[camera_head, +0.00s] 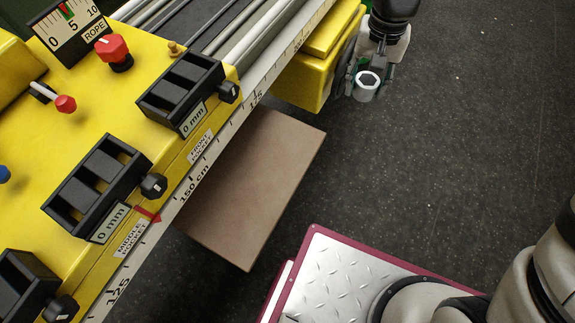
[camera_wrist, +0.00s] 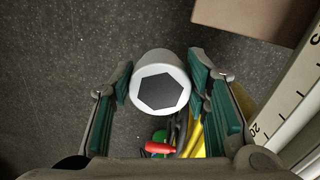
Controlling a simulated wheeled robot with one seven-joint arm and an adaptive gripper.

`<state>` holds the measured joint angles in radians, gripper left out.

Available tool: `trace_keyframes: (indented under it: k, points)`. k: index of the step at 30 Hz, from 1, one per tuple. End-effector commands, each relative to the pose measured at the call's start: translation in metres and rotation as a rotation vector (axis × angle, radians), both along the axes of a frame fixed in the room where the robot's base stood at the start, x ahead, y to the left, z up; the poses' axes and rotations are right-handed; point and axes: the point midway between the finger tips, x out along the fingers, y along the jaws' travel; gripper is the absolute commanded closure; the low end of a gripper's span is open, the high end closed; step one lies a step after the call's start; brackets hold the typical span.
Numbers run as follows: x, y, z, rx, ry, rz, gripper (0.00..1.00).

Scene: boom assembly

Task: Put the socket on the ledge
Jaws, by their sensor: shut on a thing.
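The socket is a short light-grey cylinder with a dark hexagonal end. It shows at the upper right of the head view (camera_head: 367,91) and in the middle of the wrist view (camera_wrist: 137,78). My gripper (camera_head: 366,80) has its green-lined fingers on either side of the socket and is shut on it, holding it over the dark floor. The hexagonal end faces the wrist camera. A flat brown board (camera_head: 250,180) juts out low beside the yellow machine; I cannot tell if it is the ledge. It also shows at the top right of the wrist view (camera_wrist: 255,14).
The yellow machine (camera_head: 190,160) with black holders, knobs and a centimetre scale fills the left. A yellow block (camera_head: 300,82) stands close left of my gripper. In the wrist view, a red-handled item (camera_wrist: 160,148) lies below the socket. Open floor (camera_head: 460,140) lies to the right.

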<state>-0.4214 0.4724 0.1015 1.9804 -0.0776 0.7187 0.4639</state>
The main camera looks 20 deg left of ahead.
Motion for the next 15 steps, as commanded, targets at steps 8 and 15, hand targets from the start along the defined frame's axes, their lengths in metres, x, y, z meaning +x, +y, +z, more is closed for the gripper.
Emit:
trace_keyframes:
  k: [8, 15]
  points:
    - [-0.065, 0.126, -0.036, 0.009, -0.011, 0.067, 0.97]
    - [-0.1, 0.164, -0.043, 0.019, -0.019, 0.078, 0.97]
